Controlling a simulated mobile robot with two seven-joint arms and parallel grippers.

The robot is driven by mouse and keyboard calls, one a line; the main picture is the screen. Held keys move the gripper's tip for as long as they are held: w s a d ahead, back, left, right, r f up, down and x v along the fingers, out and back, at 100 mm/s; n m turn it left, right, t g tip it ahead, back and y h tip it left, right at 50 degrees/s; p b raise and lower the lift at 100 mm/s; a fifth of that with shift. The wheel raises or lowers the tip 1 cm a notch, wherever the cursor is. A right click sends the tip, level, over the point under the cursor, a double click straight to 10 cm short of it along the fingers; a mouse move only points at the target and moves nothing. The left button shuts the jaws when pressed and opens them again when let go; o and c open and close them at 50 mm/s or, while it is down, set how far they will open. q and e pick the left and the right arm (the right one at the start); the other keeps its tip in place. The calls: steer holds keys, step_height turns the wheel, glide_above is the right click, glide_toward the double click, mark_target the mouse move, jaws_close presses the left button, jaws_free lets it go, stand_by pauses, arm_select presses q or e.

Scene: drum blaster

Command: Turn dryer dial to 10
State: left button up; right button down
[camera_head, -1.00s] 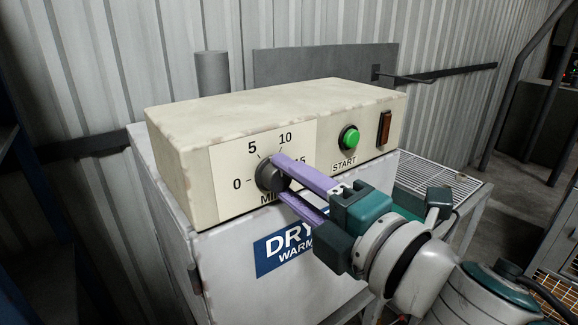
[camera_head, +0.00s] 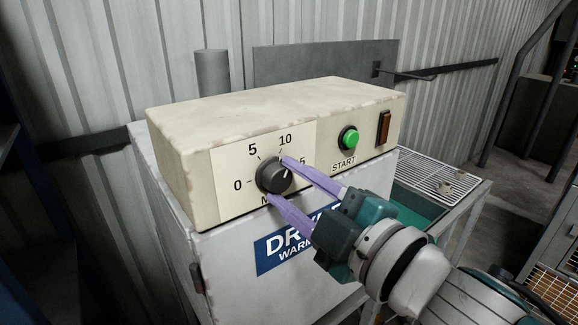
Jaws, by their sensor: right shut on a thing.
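The dryer dial (camera_head: 272,177) is a dark round knob on the front of the cream control box (camera_head: 190,155). Printed around it are 0 at left, 5 at upper left and 10 above; the mark to the right is partly hidden. A pale line on the dial's face points to the upper right, but I cannot tell its exact reading. My right gripper (camera_head: 277,180) is shut on the dial, with one purple finger at its upper right edge and the other at its lower edge. My left gripper is not in view.
A green START button (camera_head: 349,139) and a reddish-brown switch (camera_head: 384,128) sit right of the dial. The box stands on a white cabinet (camera_head: 225,255) with a blue label. A wire rack (camera_head: 440,172) is at right. A corrugated wall stands behind.

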stand_by(0.4)
steer(key=shift+c, duration=2)
jaws_free()
steer(key=shift+s+d, duration=0.25)
steer(key=shift+s, duration=0.05)
steer(key=b+v, duration=0.1)
steer(key=v, duration=0.8)
